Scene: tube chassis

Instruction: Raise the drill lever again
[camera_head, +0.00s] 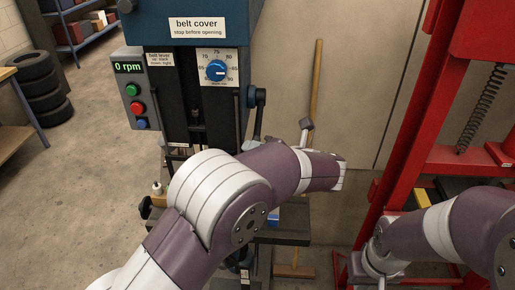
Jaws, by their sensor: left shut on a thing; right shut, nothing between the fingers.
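The drill press (193,28) stands ahead, with a blue housing labelled "belt cover". A lever with a black knob (259,96) stands upright at its right side. A grey block-ended rod (306,124) rises from behind my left wrist; I cannot tell if it is another drill lever. My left arm crosses in front of the drill, and its gripper fingers are hidden behind the wrist. My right gripper (376,268) is partly visible low on the right, apart from the drill, shut and empty.
A red press frame (400,130) with a spring stands close on the right. A control box (134,92) reads "0 rpm". A wooden pole (316,80) leans on the wall behind. Tyres (40,82) and a bench are at the left; the floor between is clear.

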